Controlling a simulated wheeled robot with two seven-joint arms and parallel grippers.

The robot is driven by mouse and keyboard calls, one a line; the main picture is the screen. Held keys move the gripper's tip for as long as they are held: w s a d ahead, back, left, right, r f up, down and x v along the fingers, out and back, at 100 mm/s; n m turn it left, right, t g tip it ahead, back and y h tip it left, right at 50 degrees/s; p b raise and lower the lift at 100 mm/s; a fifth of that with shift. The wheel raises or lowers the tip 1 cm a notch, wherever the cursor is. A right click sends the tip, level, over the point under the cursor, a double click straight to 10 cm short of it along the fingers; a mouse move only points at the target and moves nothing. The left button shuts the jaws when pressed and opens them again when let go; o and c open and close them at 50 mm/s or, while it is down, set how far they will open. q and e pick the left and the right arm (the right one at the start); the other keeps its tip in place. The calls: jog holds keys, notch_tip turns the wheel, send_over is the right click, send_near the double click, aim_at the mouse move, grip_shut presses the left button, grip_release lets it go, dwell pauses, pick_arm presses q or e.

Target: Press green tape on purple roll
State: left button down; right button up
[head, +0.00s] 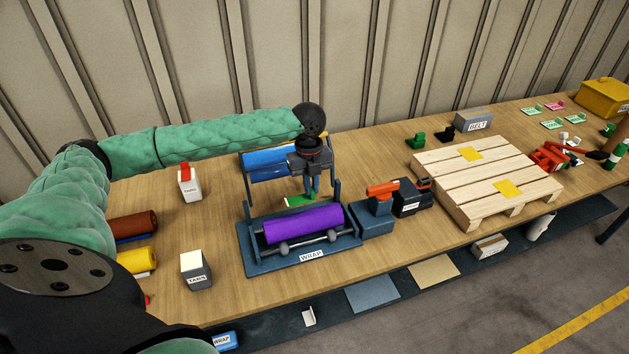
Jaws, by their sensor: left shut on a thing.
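The purple roll (303,223) lies across rollers in the dark blue WRAP stand (262,265) at the middle of the table. My left gripper (311,191) reaches in from the left and points down just behind the roll. It is shut on the green tape (299,200), a small flat green piece at its fingertips. In the picture the tape sits just above the roll's top edge; I cannot tell whether they touch. My right gripper is not in view.
A blue roll (271,162) sits in a frame behind. A tool with an orange top (381,188) and a wooden pallet (487,180) stand to the right. TABS boxes (195,270) and brown and yellow rolls (137,260) are at left. Bare table lies between the TABS boxes and the stand.

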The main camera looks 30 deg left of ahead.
aim_at(314, 214)
pick_arm(q)
jog(key=shift+w+f+p, duration=0.25)
jog(key=shift+f+p, duration=0.1)
jog(key=shift+f, duration=0.2)
notch_tip(314, 214, down, 2)
jog(key=shift+w+f, duration=0.15)
jog(key=shift+f, duration=1.15)
jog(key=shift+f+b, duration=0.3)
jog(key=shift+f, duration=0.55)
